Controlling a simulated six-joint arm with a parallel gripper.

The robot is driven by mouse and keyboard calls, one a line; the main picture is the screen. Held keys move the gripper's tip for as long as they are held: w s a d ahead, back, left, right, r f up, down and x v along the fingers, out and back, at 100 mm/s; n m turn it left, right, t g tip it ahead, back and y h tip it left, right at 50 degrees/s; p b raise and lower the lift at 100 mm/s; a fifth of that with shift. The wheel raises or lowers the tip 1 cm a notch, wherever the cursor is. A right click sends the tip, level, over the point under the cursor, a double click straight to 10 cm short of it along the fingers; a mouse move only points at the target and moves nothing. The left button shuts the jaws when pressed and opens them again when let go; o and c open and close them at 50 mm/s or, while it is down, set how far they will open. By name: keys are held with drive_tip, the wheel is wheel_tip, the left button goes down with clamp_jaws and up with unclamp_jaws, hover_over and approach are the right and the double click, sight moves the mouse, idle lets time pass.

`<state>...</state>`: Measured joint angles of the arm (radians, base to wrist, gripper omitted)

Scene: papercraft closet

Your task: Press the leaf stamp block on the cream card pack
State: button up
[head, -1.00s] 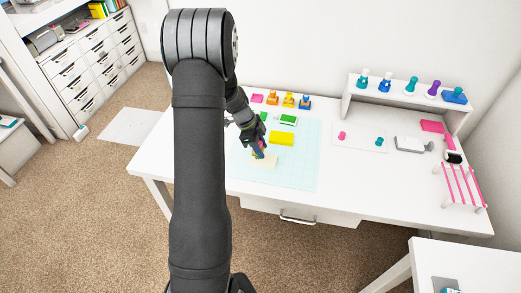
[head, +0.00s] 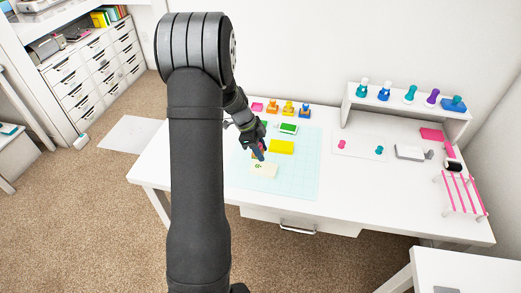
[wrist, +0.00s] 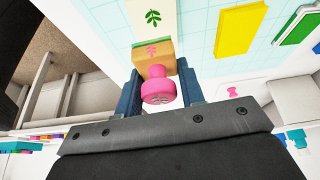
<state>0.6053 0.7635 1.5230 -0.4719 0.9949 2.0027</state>
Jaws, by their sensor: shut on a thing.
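The cream card pack (head: 265,174) lies on the cutting mat and bears a small dark leaf mark. In the wrist view the cream card (wrist: 143,6) shows a clear green leaf print (wrist: 153,18). My gripper (head: 258,154) is at the card's far edge. It is shut on the leaf stamp block, whose pink knob (wrist: 158,88) sits between the two blue-grey fingers. The block's wooden body (wrist: 153,50) carries a faint pink leaf picture and overlaps the card's end in the wrist view. The stamp's underside is hidden; I cannot tell how high it is.
The pale blue cutting mat (head: 300,180) lies around the card. A yellow pad (head: 282,147) and a green-and-white pad (head: 288,128) lie behind it. Several stamps stand along the back. A white shelf (head: 350,105) with bottles is at the right, and a pink-barred rack (head: 462,193) at the far right.

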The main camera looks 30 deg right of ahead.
drive_tip(key=s+a, duration=0.4)
drive_tip(key=shift+s, duration=0.25)
idle(0.8)
drive_tip(key=w+a+n+t, duration=0.1)
drive_tip(key=w+a+n, duration=0.2)
drive_tip(key=a+n, duration=0.1)
drive_tip(key=w+a+f+n+t, duration=0.1)
drive_tip(key=w+a+n+t, duration=0.1)
drive_tip(key=w+a+n, duration=0.2)
drive_tip(key=w+a+n+t+h, duration=0.1)
drive_tip(key=w+a+n, duration=0.2)
drive_tip(key=a+n, duration=0.1)
drive_tip(key=shift+w+f+n+t, duration=0.2)
drive_tip(key=shift+w+n+t, duration=0.15)
drive_tip(key=shift+n+t, duration=0.05)
drive_tip(key=w+a+n+t+y, duration=0.1)
drive_tip(key=w+a+n+y, duration=0.1)
drive_tip(key=w+a+n, duration=0.2)
drive_tip(key=w+a+r+n+t+y, duration=0.1)
drive_tip(key=w+a+n, duration=0.3)
drive_tip(key=a+n, duration=0.5)
drive_tip(key=shift+a+n+t+y, duration=0.4)
drive_tip(key=shift+a+t, duration=0.05)
drive_tip(key=shift+t, duration=0.15)
